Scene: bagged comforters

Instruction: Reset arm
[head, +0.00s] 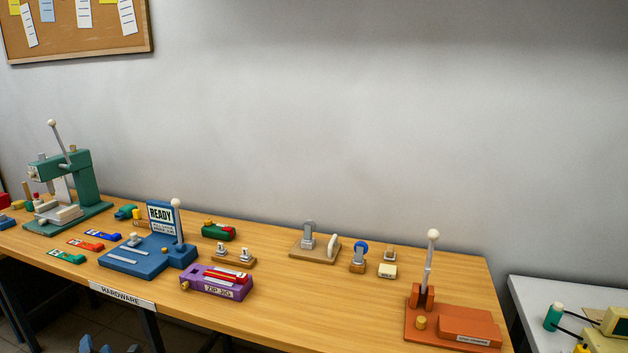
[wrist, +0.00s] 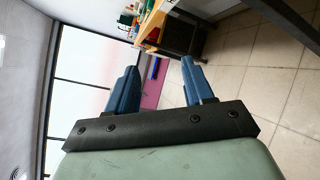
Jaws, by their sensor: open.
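My gripper (wrist: 160,85) shows in the wrist view with its two blue fingers spread apart and nothing between them. It is away from the workbench, facing across the room with the tiled floor on the right and a bright window on the left. In the head view, only blue parts (head: 100,345) show at the bottom left edge, below the wooden workbench (head: 290,295). No object is in contact with the fingers.
The bench holds a green press (head: 85,180), a blue fixture (head: 145,256) with a READY sign, a purple zip jig (head: 217,282) and an orange lever fixture (head: 455,325). A white table (head: 530,290) stands at the right. The bench's front middle is clear.

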